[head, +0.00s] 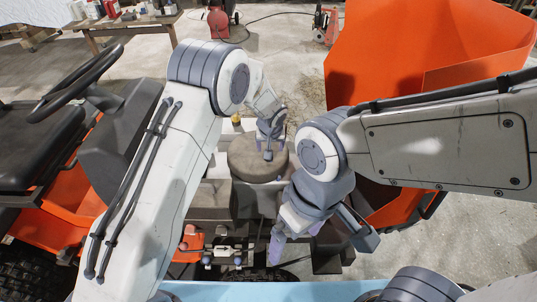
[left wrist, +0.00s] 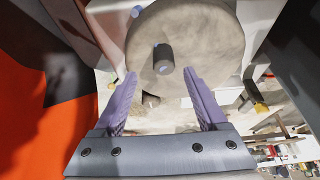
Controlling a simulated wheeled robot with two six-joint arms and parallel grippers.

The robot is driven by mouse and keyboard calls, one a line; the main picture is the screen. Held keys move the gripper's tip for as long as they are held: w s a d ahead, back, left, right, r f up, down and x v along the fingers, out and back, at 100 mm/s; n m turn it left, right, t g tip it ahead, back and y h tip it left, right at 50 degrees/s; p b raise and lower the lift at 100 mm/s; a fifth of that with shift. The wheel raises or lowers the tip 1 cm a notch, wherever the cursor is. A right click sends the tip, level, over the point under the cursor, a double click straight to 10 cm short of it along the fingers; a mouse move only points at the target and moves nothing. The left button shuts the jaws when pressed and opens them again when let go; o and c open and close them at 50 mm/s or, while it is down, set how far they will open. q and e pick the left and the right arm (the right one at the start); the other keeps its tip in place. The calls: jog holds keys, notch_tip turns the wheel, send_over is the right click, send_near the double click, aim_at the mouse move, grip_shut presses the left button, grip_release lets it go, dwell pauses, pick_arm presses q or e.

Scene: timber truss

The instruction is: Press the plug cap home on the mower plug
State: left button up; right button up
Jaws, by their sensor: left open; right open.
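The mower engine has a round grey-brown top cover (head: 257,160) in the head view. In the left wrist view the cover (left wrist: 205,45) fills the top middle, and a short dark cylinder (left wrist: 163,57) stands out from it. I cannot tell whether this cylinder is the plug cap or the plug. My left gripper (left wrist: 160,95) is open and empty, its two purple fingers pointing at the cover on either side below the cylinder. In the head view my left gripper (head: 268,148) is over the cover. My right gripper (head: 292,240) is open near the engine's front, its purple fingers pointing down.
The orange hood (head: 430,45) stands raised at the right. The steering wheel (head: 75,82) and black seat (head: 35,150) are at the left. Small coloured fittings (head: 222,252) sit low at the engine's front. A cluttered workbench (head: 125,22) stands at the back.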

pick_arm(q)
jog(key=shift+a+p+x, duration=0.2)
jog(key=shift+p+x, duration=0.1)
jog(key=shift+x, duration=1)
jog(key=shift+a+p+x, duration=0.15)
jog(key=shift+p+x, duration=0.1)
jog(key=shift+x, duration=1.1)
grip_shut()
